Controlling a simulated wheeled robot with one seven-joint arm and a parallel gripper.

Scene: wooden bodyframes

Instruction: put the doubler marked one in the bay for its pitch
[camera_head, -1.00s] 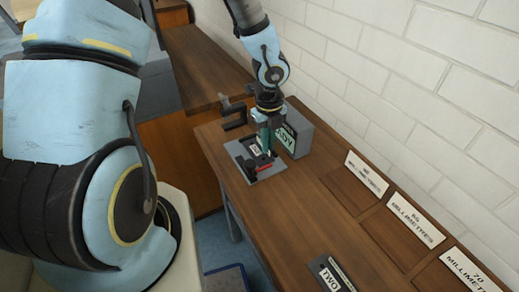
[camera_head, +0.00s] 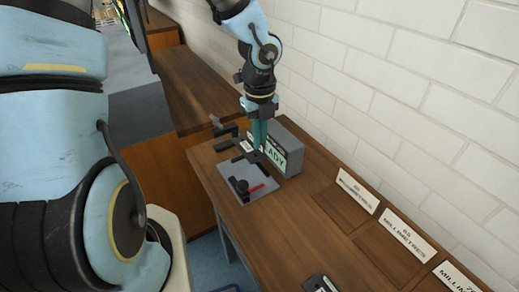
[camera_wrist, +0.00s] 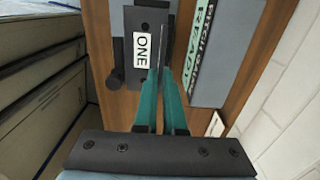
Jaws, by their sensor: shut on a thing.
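The doubler marked ONE (camera_wrist: 143,78) is a dark plate with a white label and holes, seen in the wrist view between my teal fingertips. In the head view it (camera_head: 249,150) is partly hidden by my fingers. My gripper (camera_head: 259,136) is shut on it, at the back of the grey fixture (camera_head: 262,198) and beside the grey gauge box (camera_head: 292,162), whose green display ends in "ADY".
The fixture carries a black knob and a red handle (camera_head: 255,189). A black bracket (camera_head: 224,130) stands at the bench's back left. Another dark plate (camera_head: 320,284) lies at the front edge, partly cut off. The bench (camera_head: 290,225) between is clear.

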